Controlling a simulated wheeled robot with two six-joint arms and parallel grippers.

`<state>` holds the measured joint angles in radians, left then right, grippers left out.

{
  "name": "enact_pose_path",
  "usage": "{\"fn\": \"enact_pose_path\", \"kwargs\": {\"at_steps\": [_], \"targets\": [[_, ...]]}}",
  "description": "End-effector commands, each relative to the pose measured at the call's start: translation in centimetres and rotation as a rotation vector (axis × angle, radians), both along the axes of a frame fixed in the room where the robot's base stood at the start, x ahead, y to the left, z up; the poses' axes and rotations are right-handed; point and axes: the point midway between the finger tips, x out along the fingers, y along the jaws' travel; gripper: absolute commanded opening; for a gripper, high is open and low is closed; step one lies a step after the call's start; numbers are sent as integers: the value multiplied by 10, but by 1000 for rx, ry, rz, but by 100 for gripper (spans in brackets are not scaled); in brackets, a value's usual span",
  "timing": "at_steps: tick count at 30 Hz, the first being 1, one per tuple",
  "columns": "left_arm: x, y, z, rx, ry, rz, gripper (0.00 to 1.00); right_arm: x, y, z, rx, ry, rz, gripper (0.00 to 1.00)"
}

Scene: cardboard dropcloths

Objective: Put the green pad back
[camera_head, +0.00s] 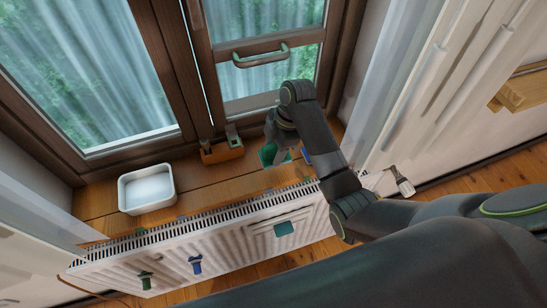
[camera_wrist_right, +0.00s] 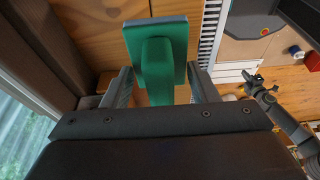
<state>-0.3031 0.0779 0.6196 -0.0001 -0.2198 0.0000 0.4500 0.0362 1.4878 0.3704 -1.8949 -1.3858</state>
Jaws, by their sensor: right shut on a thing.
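The green pad (camera_wrist_right: 157,45) has a flat plate and a raised green grip. My right gripper (camera_wrist_right: 162,90) is shut on that grip, one finger on each side. In the head view the right gripper (camera_head: 276,145) is over the wooden window sill, near its right end, and the green pad (camera_head: 268,155) shows partly beneath it. The forearm hides part of the sill there. In the right wrist view a dark gripper (camera_wrist_right: 258,83), apparently my left, is small at the right, over the floor. Its jaws are too small to read.
A white tray (camera_head: 147,188) and an orange-brown wooden holder (camera_head: 222,152) stand on the sill. The white radiator (camera_head: 225,248) below bears a teal square (camera_head: 284,228) and green and blue items. A brush (camera_head: 402,182) is right of it. The window handle (camera_head: 260,57) juts out above.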

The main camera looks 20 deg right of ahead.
Motion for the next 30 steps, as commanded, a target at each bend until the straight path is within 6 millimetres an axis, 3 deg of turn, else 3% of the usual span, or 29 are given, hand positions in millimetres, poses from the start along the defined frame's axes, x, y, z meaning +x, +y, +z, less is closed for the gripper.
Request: {"fn": "enact_pose_path", "kwargs": {"at_steps": [5,12,24,25,30], "targets": [[-10,1,2,1,15,2,0,0,0,-16,1,1,-1,24],[1,1,5,1,0,-1,0,0,0,-47,0,0,0,24],[8,2,4,2,-11,-3,0,0,0,-52,0,-1,1,24],[8,2,4,2,-11,-3,0,0,0,-52,0,-1,1,56],[5,2,4,2,-6,-2,0,0,0,-52,0,-1,1,75]]}}
